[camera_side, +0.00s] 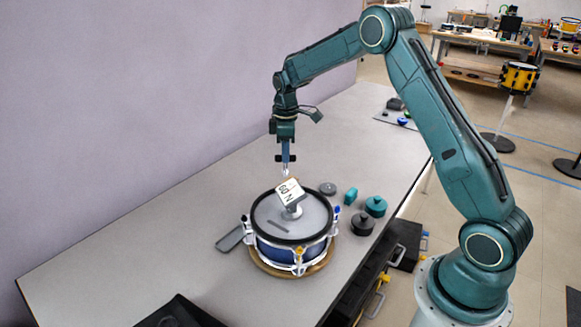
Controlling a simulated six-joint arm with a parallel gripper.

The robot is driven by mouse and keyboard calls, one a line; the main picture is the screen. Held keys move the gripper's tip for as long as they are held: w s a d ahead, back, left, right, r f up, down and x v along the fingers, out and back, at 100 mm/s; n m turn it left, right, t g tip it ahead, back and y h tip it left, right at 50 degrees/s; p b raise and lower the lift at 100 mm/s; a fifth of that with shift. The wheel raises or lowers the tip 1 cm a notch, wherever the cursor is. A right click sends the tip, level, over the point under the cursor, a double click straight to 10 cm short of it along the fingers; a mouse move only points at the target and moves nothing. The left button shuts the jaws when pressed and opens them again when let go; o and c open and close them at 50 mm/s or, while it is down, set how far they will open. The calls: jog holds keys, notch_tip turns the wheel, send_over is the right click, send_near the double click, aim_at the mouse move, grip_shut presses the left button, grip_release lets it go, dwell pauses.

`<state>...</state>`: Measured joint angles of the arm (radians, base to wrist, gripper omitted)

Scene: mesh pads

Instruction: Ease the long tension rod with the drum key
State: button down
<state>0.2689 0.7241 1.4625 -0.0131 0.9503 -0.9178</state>
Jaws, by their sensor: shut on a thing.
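My gripper (286,158) points down above the far side of the drum, shut on a small silvery piece (285,171) that looks like the drum key. It is too small to be sure of its shape. The blue snare drum (277,249) has a grey head, a black hoop and white metal fittings. Rod fittings stand around its rim, one with a blue top (337,211) at the right and one yellow (299,256) at the front. Which rod is the long one I cannot tell. The held piece is apart from the rim.
A tilted white readout (288,192) marked with figures stands on the drum head near a small grey bar (278,226). A grey tray (230,239) lies left of the drum. Teal pieces (375,206) and a dark knob (362,224) sit at the right.

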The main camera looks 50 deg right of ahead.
jog(key=shift+f, duration=1.7)
jog(key=c, duration=2.1)
grip_release()
jog(key=shift+f, duration=0.15)
jog(key=shift+c, duration=0.2)
jog(key=shift+n, duration=0.3)
grip_shut()
jog(key=n, duration=0.3)
jog(key=shift+n, duration=0.3)
jog(key=shift+m, duration=1)
jog(key=shift+r, duration=1.55)
